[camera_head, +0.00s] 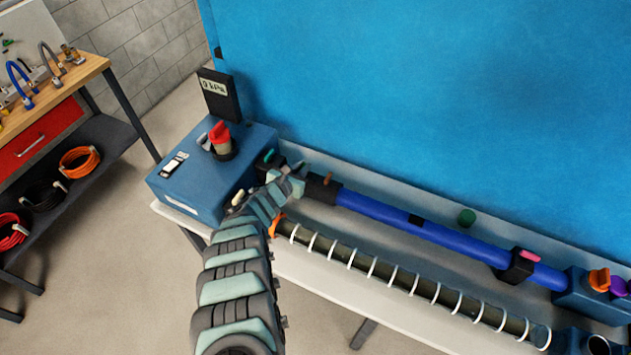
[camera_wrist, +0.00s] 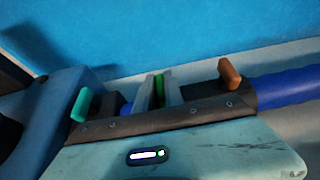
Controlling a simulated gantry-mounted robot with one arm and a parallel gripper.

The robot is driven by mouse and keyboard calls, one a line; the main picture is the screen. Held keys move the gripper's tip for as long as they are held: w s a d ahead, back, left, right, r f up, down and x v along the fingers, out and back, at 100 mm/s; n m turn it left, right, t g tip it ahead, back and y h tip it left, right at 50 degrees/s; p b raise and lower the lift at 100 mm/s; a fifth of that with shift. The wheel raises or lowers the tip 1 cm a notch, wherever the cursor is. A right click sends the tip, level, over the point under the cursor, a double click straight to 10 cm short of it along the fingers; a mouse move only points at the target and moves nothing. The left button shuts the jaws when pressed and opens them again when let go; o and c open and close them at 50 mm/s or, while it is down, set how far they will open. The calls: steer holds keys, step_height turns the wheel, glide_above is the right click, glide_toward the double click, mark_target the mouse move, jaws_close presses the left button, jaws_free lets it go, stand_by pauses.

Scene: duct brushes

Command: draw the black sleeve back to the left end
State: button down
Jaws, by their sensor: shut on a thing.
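A long blue tube (camera_head: 440,234) runs from near my gripper to the lower right. A black collar (camera_head: 322,188) with a brown tab (camera_head: 328,178) sits around its left end. The collar (camera_wrist: 208,90) and its brown tab (camera_wrist: 229,72) also show in the wrist view. My gripper (camera_head: 298,172) is just left of this collar. In the wrist view my fingers (camera_wrist: 158,92) are shut on a narrow green tab (camera_wrist: 158,80). What the tab is fixed to is hidden by my gripper, so I cannot tell which black part is the sleeve.
A pink-levered black clamp (camera_head: 517,265) holds the tube's right part. A ringed dark hose (camera_head: 390,272) runs in front. A blue panel (camera_head: 430,90) rises behind.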

steer(key=shift+w+a+f+b, duration=0.15)
steer(key=shift+a+b, duration=0.2)
steer(key=shift+a, duration=0.05)
steer(key=shift+w+a+f+b, duration=0.15)
steer(key=shift+a+b, duration=0.15)
steer(key=shift+a, duration=0.05)
steer(key=shift+a+r, duration=0.1)
steer(key=c, duration=1.5)
jaws_free()
steer(key=shift+a+r, duration=0.1)
steer(key=shift+a, duration=0.05)
steer(key=shift+o, duration=0.3)
steer(key=shift+w, duration=0.1)
steer(key=shift+r, duration=0.1)
steer(key=shift+s+r+p, duration=0.35)
steer(key=shift+p, duration=0.15)
steer(key=p+v, duration=0.6)
steer(key=v, duration=0.4)
